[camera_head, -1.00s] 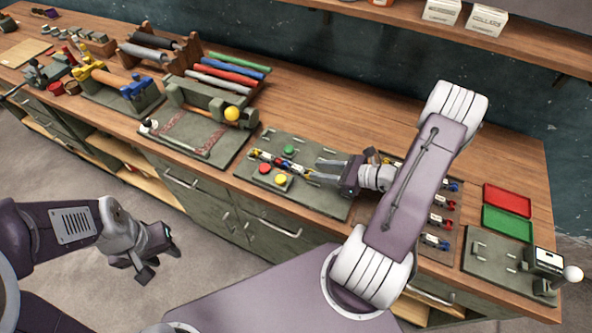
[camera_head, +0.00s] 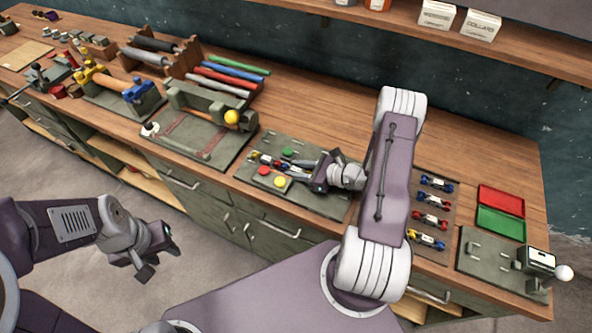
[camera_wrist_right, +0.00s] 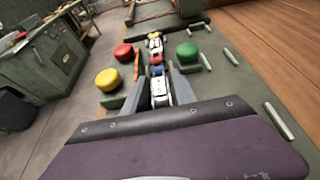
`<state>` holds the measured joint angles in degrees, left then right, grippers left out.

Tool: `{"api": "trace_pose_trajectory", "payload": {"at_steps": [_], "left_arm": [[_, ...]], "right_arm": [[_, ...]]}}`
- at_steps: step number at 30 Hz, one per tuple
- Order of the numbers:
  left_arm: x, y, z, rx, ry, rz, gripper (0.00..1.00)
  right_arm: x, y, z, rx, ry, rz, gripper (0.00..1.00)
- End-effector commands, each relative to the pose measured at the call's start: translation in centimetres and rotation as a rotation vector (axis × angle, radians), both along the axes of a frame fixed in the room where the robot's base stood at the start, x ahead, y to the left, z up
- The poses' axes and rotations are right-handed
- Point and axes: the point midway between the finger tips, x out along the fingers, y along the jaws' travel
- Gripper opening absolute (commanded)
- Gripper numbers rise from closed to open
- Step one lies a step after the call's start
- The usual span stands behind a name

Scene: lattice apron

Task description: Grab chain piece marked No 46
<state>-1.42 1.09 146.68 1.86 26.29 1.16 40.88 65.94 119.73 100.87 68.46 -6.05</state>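A short chain of small pieces, white, yellow, red and blue, lies on the grey-green fixture board (camera_head: 322,206). Its far white-and-yellow piece (camera_wrist_right: 155,42) is beyond my fingers; a red-and-blue piece (camera_wrist_right: 157,70) and a white piece (camera_wrist_right: 160,92) lie between them. No number 46 is readable. My right gripper (camera_head: 291,176) reaches in low over the board from the right, fingers apart on either side of the chain; it also shows in the right wrist view (camera_wrist_right: 155,74). My left gripper (camera_head: 160,263) is open and empty, in front of the bench.
Red (camera_wrist_right: 123,51), yellow (camera_wrist_right: 109,79) and green (camera_wrist_right: 188,50) buttons stand close around the chain. Several more coloured pieces (camera_head: 431,217) lie in a rack right of my arm. Red and green trays (camera_head: 501,221) are farther right.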

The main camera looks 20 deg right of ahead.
Motion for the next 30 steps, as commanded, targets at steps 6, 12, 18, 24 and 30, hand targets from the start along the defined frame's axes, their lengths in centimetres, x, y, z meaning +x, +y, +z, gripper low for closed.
{"api": "trace_pose_trajectory", "payload": {"at_steps": [6, 12, 18, 24, 30], "left_arm": [[0.0, 0.0, 0.0, 0.0, 0.0, 0.0, 0.36], [0.0, 0.0, 0.0, 0.0, 0.0, 0.0, 0.36], [0.0, 0.0, 1.0, 0.0, 0.0, 0.0, 0.36], [0.0, 0.0, 4.0, 0.0, 0.0, 0.0, 0.36], [0.0, 0.0, 6.0, 0.0, 0.0, 0.0, 0.36]], "right_arm": [[0.0, 0.0, 0.0, 0.0, 0.0, 0.0, 0.0], [0.0, 0.0, 0.1, 0.001, -0.001, 0.0, 0.0], [0.0, -0.1, 1.3, 0.0, -0.001, -0.001, 0.0], [0.0, -0.1, 5.2, 0.0, -0.002, -0.001, 0.0], [-4.5, 1.2, 7.6, 0.006, 0.004, -0.006, 0.0]]}}
